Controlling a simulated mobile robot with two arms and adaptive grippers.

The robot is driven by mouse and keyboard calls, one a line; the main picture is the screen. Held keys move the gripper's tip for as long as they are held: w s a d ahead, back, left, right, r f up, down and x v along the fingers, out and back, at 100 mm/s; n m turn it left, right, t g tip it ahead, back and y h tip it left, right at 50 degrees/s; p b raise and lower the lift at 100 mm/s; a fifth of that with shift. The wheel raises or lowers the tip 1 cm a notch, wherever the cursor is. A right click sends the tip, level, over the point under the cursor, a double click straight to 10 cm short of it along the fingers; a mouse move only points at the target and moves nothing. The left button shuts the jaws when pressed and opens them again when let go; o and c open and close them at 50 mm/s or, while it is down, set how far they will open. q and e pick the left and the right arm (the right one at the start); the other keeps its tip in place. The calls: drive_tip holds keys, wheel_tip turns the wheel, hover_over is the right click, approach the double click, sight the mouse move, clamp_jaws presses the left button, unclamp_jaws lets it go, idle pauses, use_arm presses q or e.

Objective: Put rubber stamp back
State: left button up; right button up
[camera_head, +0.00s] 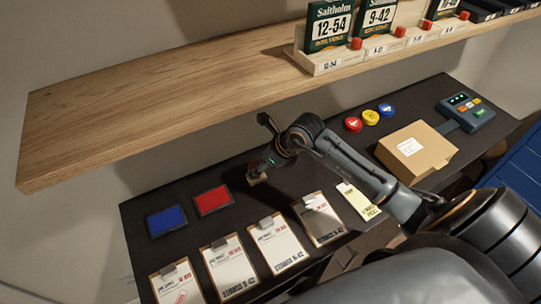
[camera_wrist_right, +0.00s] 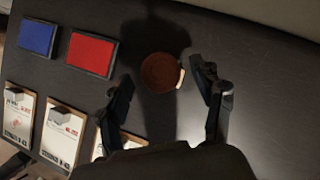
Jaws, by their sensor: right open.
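The rubber stamp is most likely the small round brown piece (camera_wrist_right: 160,72) with a pale edge, seen on the dark desk top in the right wrist view. In the head view, a small brown piece (camera_head: 257,179) shows just below my right gripper (camera_head: 262,148). My right gripper is open, and in the wrist view its fingers (camera_wrist_right: 164,90) stand on either side of the brown piece with gaps between. A blue ink pad (camera_head: 166,220) and a red ink pad (camera_head: 213,200) lie to the left. My left gripper is not in view.
Several clipboards with papers (camera_head: 275,246) line the desk's front edge. A cardboard box (camera_head: 418,148), red, yellow and blue round pieces (camera_head: 371,117) and a keypad device (camera_head: 466,110) are at right. A wooden shelf (camera_head: 150,110) with numbered cards overhangs the back.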

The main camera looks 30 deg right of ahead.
drive_tip(key=b+v, duration=0.1)
drive_tip(key=v, duration=0.8)
drive_tip(key=shift+s+r+b, duration=0.25)
drive_tip(key=shift+r+b, duration=0.05)
drive_tip(key=shift+b, duration=0.1)
drive_tip(key=shift+d, duration=0.1)
